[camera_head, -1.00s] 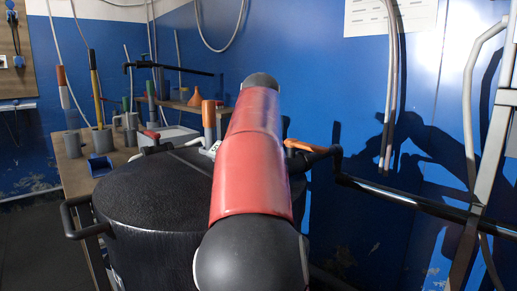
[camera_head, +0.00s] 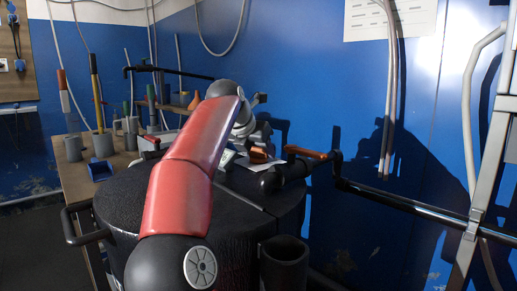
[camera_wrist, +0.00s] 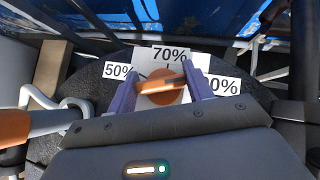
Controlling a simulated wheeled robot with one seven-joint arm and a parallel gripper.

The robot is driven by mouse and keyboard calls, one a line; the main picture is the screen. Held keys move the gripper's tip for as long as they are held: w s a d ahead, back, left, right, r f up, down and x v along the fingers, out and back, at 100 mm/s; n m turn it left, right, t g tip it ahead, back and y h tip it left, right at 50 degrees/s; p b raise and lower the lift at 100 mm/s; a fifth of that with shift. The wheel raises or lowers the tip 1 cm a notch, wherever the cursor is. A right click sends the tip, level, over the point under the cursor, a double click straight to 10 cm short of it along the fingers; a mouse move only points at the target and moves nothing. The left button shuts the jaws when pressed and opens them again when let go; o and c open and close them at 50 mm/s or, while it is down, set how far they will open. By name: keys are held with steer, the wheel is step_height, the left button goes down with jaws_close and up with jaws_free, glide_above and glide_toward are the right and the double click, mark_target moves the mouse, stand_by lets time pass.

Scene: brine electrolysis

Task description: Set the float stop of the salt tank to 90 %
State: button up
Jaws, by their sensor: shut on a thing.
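The salt tank (camera_head: 135,195) is a round black drum with a dark lid in the middle of the head view. In the wrist view an orange float stop knob (camera_wrist: 168,98) with a raised bar sits on a white plate, between labels reading 50% (camera_wrist: 119,71), 70% (camera_wrist: 169,54) and a partly hidden one ending in 0% (camera_wrist: 223,86). My gripper (camera_wrist: 161,80) has its two purple fingers on either side of the bar and is shut on the knob. The bar lies slanted across below the 70% label; I cannot tell which mark it indicates.
A black pipe (camera_head: 400,199) with an orange lever (camera_head: 305,152) runs to the right of the tank along the blue wall. A bench (camera_head: 75,178) with several cylinders and a blue box (camera_head: 99,169) stands at the back left. A black handle (camera_head: 78,222) sticks out from the tank's left side.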

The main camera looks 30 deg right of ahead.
stand_by(0.3)
steer(key=o, duration=1)
steer(key=shift+a+r, duration=0.1)
steer(key=v, duration=0.7)
steer(key=shift+s+a+r, duration=0.15)
steer(key=shift+a, duration=0.05)
